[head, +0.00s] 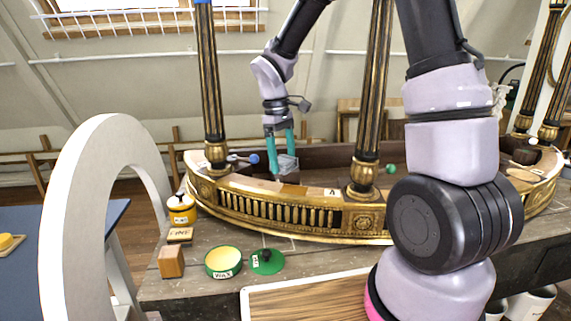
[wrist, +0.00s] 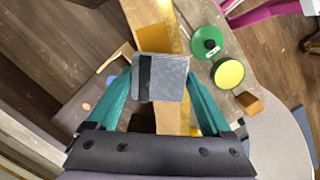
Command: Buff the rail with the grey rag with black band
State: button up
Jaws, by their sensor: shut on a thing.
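The grey rag with a black band (wrist: 172,80) is gripped between the teal fingers of my gripper (wrist: 160,84). In the head view my gripper (head: 281,174) points down, with the rag (head: 288,164) showing pale grey at its fingertips. The gilt rail (head: 262,191) curves along the front of the console, with a tan-orange patch (head: 293,190) on its top and a tag marked A to the right. The rag appears just behind or over the rail near that patch. I cannot tell whether it touches. In the wrist view the rag hides part of the rail.
Two black-and-gold columns (head: 210,90) (head: 373,95) rise on either side of my gripper. A blue-knobbed tool (head: 253,158) lies to its left. A yellow wax tin (head: 223,262), green lid (head: 267,262), wooden block (head: 171,262) and yellow pot (head: 181,212) stand in front.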

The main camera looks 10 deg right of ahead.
jog(key=shift+r, duration=1.05)
